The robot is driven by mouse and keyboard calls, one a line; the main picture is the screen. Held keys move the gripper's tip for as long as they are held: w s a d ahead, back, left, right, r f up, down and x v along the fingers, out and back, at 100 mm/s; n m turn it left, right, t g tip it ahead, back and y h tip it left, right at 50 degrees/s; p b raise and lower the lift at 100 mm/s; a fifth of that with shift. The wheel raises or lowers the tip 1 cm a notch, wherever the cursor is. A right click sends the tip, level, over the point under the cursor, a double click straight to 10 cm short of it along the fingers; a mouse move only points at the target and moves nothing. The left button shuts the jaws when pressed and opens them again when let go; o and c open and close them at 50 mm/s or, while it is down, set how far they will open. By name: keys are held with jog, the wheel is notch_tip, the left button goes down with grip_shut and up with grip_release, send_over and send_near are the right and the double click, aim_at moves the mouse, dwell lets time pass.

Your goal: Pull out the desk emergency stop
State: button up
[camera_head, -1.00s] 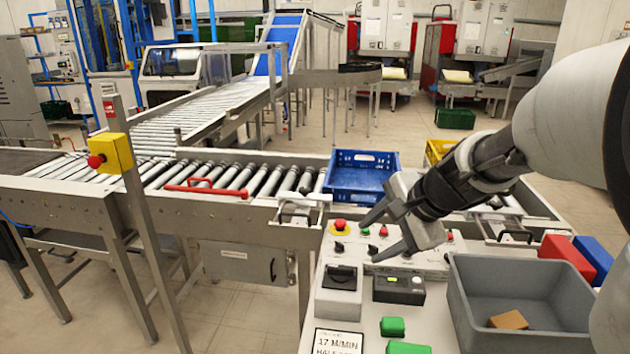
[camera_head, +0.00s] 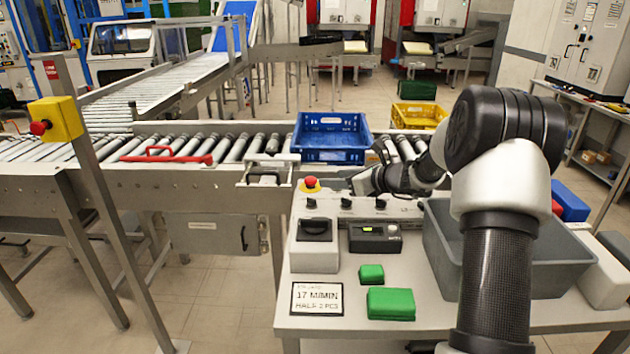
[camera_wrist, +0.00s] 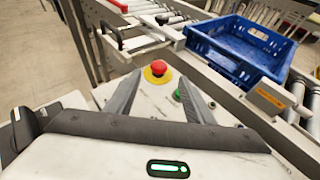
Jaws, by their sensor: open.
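The desk emergency stop (camera_head: 310,184) is a red mushroom button on a yellow collar, at the back left of the control desk's panel. In the wrist view the same red button (camera_wrist: 158,68) stands just ahead of my open gripper (camera_wrist: 164,88), between the lines of its two dark fingers and beyond their tips. No finger appears to touch it. In the head view my gripper (camera_head: 352,182) is low over the panel, to the right of the button, partly hidden by my own arm. Whether the button is pressed in cannot be told.
The desk (camera_head: 345,325) carries a black rotary switch (camera_head: 314,229), green blocks (camera_head: 390,303), a sign and a grey bin (camera_head: 560,280). Another emergency stop (camera_head: 40,128) is on a post at left.

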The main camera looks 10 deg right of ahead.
aim_at(311, 179)
jog(key=x, duration=0.9)
jog(key=shift+w+a+f, duration=0.1)
jog(key=shift+w+a, duration=0.1)
jog(key=shift+w, duration=0.1)
jog(key=shift+c, duration=0.3)
grip_shut()
jog(key=shift+r, duration=0.75)
jog(key=shift+o, duration=0.3)
grip_release()
